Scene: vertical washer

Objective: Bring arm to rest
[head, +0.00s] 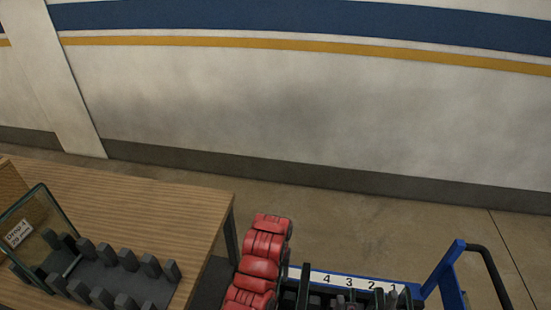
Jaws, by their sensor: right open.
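My right gripper (346,303) shows only in part at the bottom edge of the head view, just right of centre. It is open, and I see nothing held in it. It is low among dark upright parts by the blue cart (452,292), in front of the white strip with numbers (345,281). Its lower part is cut off by the picture edge, and whether it touches the cart I cannot tell. My left gripper is not in view.
A wooden table (150,205) stands at the left with a dark pegged rack (110,278) and a glass panel (38,222). Several red rounded pieces (262,262) form a row beside the cart. The floor (400,235) towards the striped wall (300,110) is clear.

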